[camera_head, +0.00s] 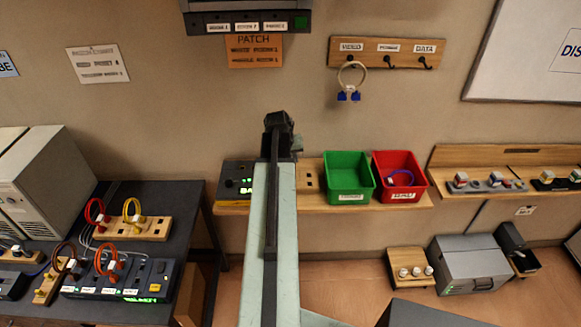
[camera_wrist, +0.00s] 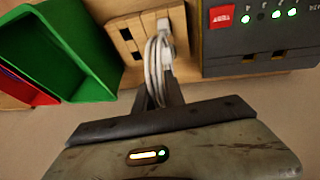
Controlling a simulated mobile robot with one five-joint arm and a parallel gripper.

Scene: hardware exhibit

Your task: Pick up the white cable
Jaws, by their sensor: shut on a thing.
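In the wrist view, a white cable (camera_wrist: 153,66) is looped between my gripper's fingers (camera_wrist: 166,97), with a pale plug end against a wooden socket block (camera_wrist: 128,38). My gripper is shut on the cable. I cannot tell whether the plug is still seated in the block. In the head view, my gripper (camera_head: 278,145) is at the wooden shelf, and my arm hides the held cable. Another whitish cable with blue ends (camera_head: 352,75) hangs from a wall hook rack.
A green bin (camera_head: 348,190) and a red bin (camera_head: 398,188), holding a purple cable, stand right of the block in the head view. A dark device (camera_head: 236,180) sits left of my arm. A dark table (camera_head: 170,195) with several coloured cables is at left.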

